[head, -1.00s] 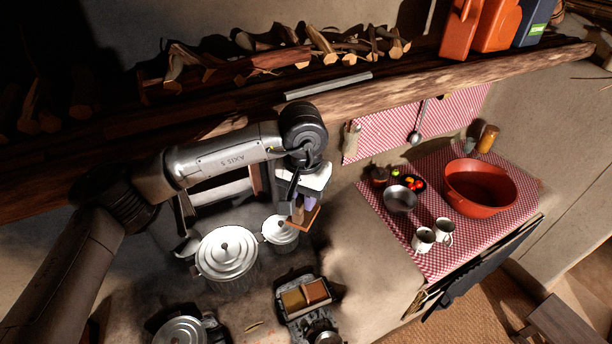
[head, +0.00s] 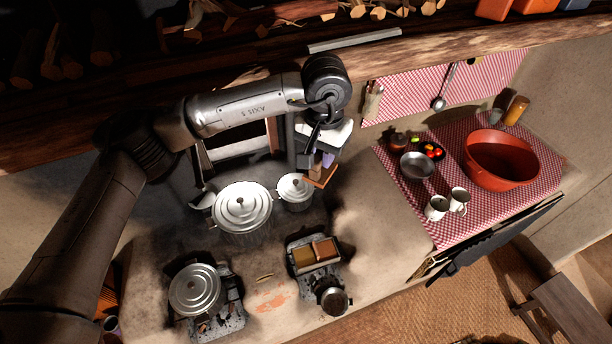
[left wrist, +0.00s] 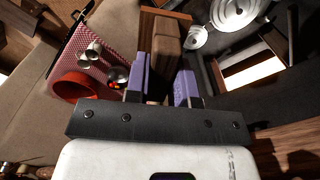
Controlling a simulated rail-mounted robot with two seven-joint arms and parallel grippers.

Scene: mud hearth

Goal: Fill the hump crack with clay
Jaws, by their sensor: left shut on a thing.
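My left gripper (head: 316,163) is shut on a brown wooden tool (head: 320,179) and holds it above the hearth, just right of the small lidded pot. In the left wrist view the purple fingers (left wrist: 163,82) grip the tool's block-like handle (left wrist: 167,42), with a flat wooden board beyond. A tray (head: 314,253) with an ochre and an orange-brown compartment sits on the hearth; I cannot tell whether either holds clay. Reddish patches (head: 271,301) mark the hearth's front, with a small yellowish strip (head: 265,277) behind them. I cannot clearly make out the crack. My right gripper is not seen.
A large lidded pot (head: 242,207), a small lidded pot (head: 295,189) and another at front left (head: 196,290) stand on the hearth. A dark pot (head: 331,298) is near the tray. A red basin (head: 500,160) and mugs stand on checked cloth. A beam shelf (head: 240,75) overhangs.

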